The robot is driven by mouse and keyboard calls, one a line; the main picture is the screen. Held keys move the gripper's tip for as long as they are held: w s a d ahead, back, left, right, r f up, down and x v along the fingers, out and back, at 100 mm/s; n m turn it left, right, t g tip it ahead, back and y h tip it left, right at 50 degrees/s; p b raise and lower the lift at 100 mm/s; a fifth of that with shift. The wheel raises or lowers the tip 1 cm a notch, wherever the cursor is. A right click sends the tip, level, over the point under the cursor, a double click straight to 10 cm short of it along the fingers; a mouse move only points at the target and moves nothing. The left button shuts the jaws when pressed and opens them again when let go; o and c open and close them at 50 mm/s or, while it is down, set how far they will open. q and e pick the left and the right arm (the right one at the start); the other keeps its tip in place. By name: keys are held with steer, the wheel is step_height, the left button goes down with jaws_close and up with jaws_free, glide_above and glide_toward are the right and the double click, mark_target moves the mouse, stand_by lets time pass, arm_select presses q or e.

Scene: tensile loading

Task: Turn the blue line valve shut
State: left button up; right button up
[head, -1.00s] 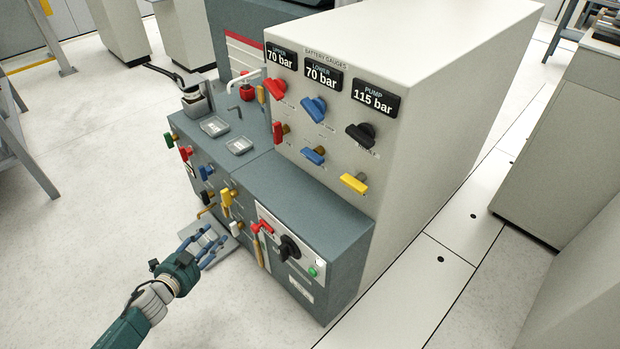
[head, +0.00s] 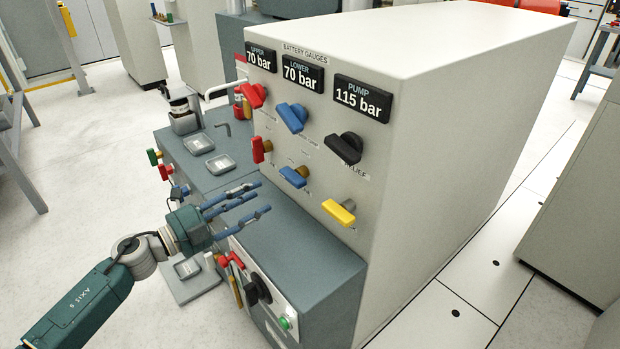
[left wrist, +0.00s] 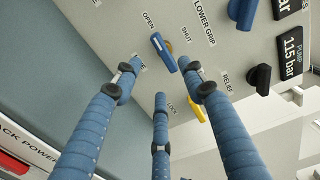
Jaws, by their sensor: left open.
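The blue line valve handle (head: 294,176) sits in the lower row of the pale cabinet front, between a red and a yellow handle. In the left wrist view the blue handle (left wrist: 162,52) lies slanted, one end near the "OPEN" label; "SHUT" is printed to its right. My left gripper (head: 255,198) is open and empty. Its blue fingers point at the panel, left of and below the handle in the head view. In the left wrist view my left gripper (left wrist: 160,80) has its fingers spread below the handle, and I cannot tell whether one touches it. My right gripper is not in view.
Close by are an upper blue handle (head: 291,117), a red handle (head: 260,149), a yellow handle (head: 340,212) and a black handle (head: 345,147). The dark lower cabinet top (head: 300,240) juts out below. Gauges read 70, 70 and 115 bar.

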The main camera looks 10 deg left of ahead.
mark_target(291, 180)
arm_select(q)
steer(key=x, duration=1.1)
steer(key=shift+d+r+b, duration=0.1)
steer(key=shift+b, duration=0.3)
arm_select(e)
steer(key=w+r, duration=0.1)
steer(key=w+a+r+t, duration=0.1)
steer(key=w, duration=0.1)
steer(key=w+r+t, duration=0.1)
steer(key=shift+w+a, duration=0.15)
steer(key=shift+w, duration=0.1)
arm_select(q)
steer(key=shift+c, duration=0.5)
jaws_close()
